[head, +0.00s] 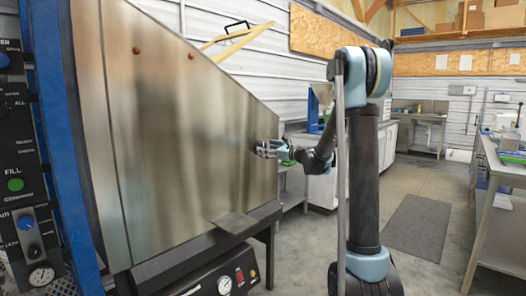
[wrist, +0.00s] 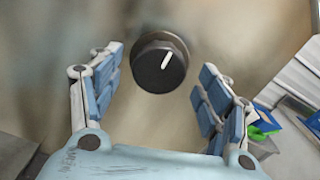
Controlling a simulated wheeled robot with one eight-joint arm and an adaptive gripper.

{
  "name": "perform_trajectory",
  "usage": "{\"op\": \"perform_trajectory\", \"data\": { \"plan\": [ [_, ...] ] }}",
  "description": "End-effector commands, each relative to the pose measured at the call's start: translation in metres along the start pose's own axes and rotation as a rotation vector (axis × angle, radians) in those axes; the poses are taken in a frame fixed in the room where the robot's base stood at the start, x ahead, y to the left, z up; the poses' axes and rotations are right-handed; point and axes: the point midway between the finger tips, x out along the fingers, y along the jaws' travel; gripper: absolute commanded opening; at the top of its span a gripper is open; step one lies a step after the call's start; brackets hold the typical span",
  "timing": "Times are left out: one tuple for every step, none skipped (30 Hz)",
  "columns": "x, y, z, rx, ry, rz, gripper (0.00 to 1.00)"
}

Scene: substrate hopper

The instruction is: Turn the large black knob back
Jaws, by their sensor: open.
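The large black knob (wrist: 159,62) shows in the wrist view, mounted on a brushed metal panel. A white pointer line on its face runs toward the upper right. My gripper (wrist: 160,72) is open, with one blue-padded finger on each side of the knob and gaps between. I cannot tell how far the fingertips are from the panel. In the head view my gripper (head: 262,149) is at the right part of the hopper's metal side (head: 190,130). The knob is hard to make out there, mostly hidden by my fingers.
A control panel (head: 20,170) with a green FILL button stands at the far left. A metal ledge (head: 236,222) juts out below my gripper, above a black box with a gauge (head: 224,285). A workbench (head: 500,170) is at the right. The floor around the dark mat (head: 417,225) is clear.

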Motion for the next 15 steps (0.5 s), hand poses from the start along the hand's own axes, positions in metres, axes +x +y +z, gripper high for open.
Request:
{"op": "perform_trajectory", "data": {
  "plan": [
    [0.008,0.001,0.000,0.000,0.000,0.001,0.70],
    [0.012,0.000,0.000,0.000,0.000,0.001,0.70],
    [0.017,0.001,0.000,0.000,0.000,0.002,0.70],
    [0.019,0.000,0.000,0.000,0.000,0.002,0.70],
    [0.022,0.000,0.000,0.000,0.000,0.001,0.70],
    [0.025,0.000,0.000,0.000,0.000,0.001,0.70],
    [0.026,0.000,0.000,0.000,0.000,0.000,0.70],
    [0.028,0.000,0.000,0.000,0.000,0.000,0.70],
    [0.030,0.000,0.000,0.000,0.000,0.000,0.70],
    [0.030,0.000,0.000,0.000,0.000,0.000,0.70],
    [0.031,0.000,0.000,0.000,0.000,0.000,0.70],
    [0.032,0.000,0.000,0.000,0.000,0.000,0.70],
    [0.032,0.000,0.000,0.000,0.000,0.000,0.70],
    [0.032,0.000,0.000,0.000,0.000,0.000,0.70],
    [0.032,0.000,0.000,0.000,0.000,-0.001,0.70]
  ]
}}
